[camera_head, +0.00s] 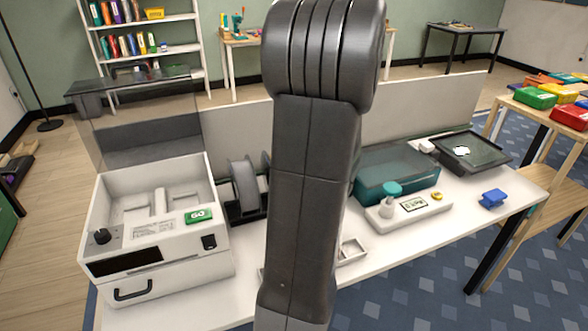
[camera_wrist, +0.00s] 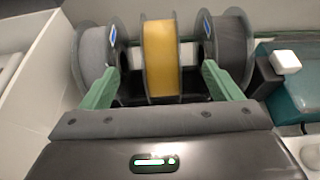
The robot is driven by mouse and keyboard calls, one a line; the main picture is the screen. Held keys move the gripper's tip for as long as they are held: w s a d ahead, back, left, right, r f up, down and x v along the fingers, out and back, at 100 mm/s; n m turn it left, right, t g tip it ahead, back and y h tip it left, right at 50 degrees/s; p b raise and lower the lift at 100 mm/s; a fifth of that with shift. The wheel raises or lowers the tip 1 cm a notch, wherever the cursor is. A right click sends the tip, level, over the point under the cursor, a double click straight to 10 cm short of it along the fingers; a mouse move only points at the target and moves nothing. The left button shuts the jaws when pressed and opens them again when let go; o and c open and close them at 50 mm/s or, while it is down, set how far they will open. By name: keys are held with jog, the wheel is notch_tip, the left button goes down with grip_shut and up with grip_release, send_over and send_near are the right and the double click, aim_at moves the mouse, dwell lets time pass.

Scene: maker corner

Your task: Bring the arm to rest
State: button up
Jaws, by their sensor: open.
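My gripper (camera_wrist: 160,76) shows in the wrist view with its two green fingers spread wide apart and nothing held between them. Beyond the fingers stands a row of filament spools: a light grey one (camera_wrist: 95,52) at left, a yellow one (camera_wrist: 160,55) in the middle and a dark grey one (camera_wrist: 232,48) at right. Whether the fingers touch the spools cannot be told. In the head view my arm stands upright across the middle and hides my gripper. A grey spool (camera_head: 244,185) shows left of the arm.
A white machine with a green GO button (camera_head: 198,215) and raised smoky lid (camera_head: 140,130) stands left on the white workbench (camera_head: 440,240). Right of my arm are a teal case (camera_head: 398,172), a white device (camera_head: 415,208), a dark tablet (camera_head: 468,151) and a blue piece (camera_head: 493,198).

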jog(key=shift+w, duration=0.1)
jog(key=p+x, duration=0.1)
jog(key=x, duration=1.2)
jog(key=shift+w+a+f, duration=0.15)
jog(key=shift+w+f, duration=0.05)
jog(key=shift+w, duration=0.05)
jog(key=shift+r, duration=0.15)
jog(key=shift+s, duration=0.15)
